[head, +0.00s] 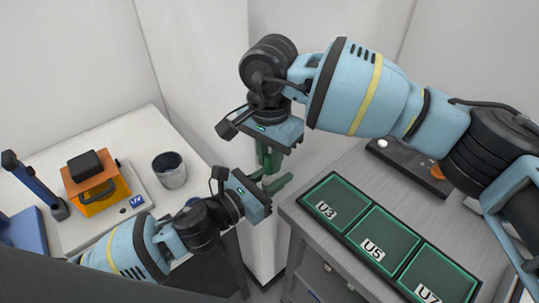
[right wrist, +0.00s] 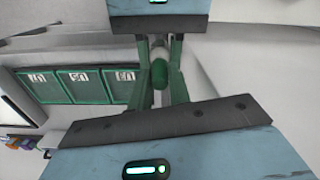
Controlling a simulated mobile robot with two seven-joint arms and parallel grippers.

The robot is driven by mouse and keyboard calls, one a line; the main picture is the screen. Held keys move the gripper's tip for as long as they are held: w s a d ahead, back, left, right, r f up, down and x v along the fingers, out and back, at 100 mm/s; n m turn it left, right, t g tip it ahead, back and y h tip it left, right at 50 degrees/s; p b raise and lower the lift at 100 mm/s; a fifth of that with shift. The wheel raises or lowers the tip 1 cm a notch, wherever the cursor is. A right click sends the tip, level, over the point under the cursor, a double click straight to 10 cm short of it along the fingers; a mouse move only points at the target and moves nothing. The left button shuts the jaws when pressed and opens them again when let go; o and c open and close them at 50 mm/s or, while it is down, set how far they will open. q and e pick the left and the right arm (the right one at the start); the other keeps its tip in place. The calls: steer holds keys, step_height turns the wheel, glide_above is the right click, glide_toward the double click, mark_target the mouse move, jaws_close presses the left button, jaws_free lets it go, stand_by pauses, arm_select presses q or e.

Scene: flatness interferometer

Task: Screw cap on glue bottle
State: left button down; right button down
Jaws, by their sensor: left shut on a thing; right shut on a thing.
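My right gripper (head: 268,160) reaches in from the right and points down in the head view. Its green fingers (right wrist: 160,72) close around a small rounded green piece, which looks like the cap (right wrist: 160,74). Just beyond it is a pale whitish piece, apparently the glue bottle (right wrist: 159,51). My left gripper (head: 277,183) points right, just below the right one, its body at the top of the right wrist view, shut on what seems to be the bottle. The fingers hide most of both parts in the head view. I cannot tell whether cap and bottle touch.
A grey bench with green-edged pads marked U3 (head: 327,209), U5 (head: 372,247) and U7 (head: 427,292) is at right. On the left white table are a grey cup (head: 169,171) and an orange device (head: 90,188). A gap separates the two.

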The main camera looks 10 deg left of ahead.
steer(key=m, duration=1.5)
steer(key=c, duration=1.3)
jaws_free()
steer(key=shift+r, duration=0.1)
steer(key=shift+r, duration=2.15)
steer(key=shift+c, duration=0.3)
